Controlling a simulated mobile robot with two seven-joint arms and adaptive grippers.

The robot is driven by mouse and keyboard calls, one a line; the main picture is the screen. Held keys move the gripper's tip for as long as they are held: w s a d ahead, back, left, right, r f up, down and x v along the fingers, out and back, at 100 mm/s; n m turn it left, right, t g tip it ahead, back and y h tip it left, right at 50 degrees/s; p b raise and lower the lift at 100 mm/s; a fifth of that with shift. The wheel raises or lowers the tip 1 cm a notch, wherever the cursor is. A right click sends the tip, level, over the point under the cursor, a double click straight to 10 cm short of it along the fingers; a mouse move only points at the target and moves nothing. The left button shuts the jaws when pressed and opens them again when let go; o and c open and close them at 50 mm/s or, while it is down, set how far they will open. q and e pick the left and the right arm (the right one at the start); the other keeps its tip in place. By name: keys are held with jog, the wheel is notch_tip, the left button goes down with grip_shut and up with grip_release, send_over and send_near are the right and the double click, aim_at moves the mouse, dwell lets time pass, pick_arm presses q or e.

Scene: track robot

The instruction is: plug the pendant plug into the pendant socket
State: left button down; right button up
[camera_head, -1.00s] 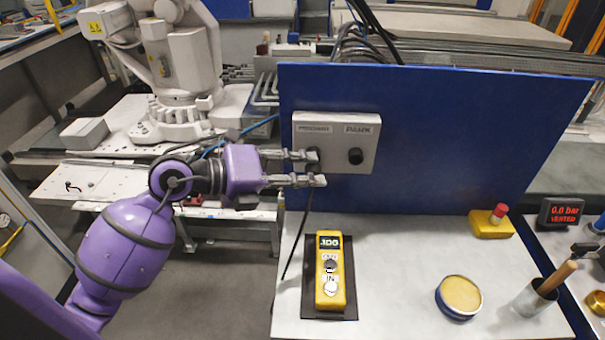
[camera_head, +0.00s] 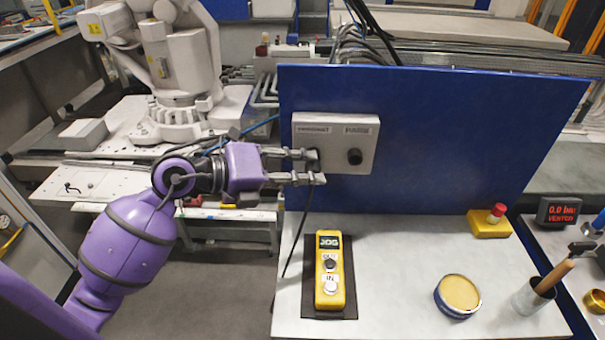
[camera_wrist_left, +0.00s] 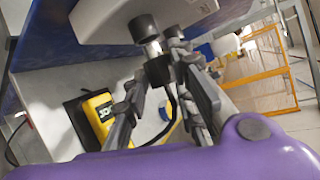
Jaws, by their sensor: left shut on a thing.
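My left gripper (camera_head: 314,166) is shut on the pendant plug, in front of the left side of the grey socket box (camera_head: 367,139). The black plug (camera_wrist_left: 158,70) shows between the fingers in the left wrist view, its silvery end towards a black round socket (camera_wrist_left: 143,27). I cannot tell whether they touch. The PENDANT socket is mostly hidden by my fingers in the head view. The black PARK socket (camera_head: 354,157) is in plain view to its right. A black cable (camera_head: 297,240) hangs from the plug. My right gripper is not in view.
The yellow pendant (camera_head: 330,270) lies on a dark mat on the white table. A blue panel (camera_head: 460,140) stands behind. A red-topped yellow button box (camera_head: 490,222), a round tin (camera_head: 458,296) and a metal cup (camera_head: 533,297) stand to the right.

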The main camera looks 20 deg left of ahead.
pick_arm(q)
jog(key=shift+w+a, duration=0.15)
jog(key=shift+w, duration=0.4)
jog(key=shift+w+a, duration=0.15)
jog(key=shift+w, duration=0.4)
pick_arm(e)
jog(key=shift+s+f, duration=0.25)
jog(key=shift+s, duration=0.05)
pick_arm(q)
jog(key=c, duration=1.4)
grip_release()
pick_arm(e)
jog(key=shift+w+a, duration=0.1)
pick_arm(q)
jog(key=v, duration=1.2)
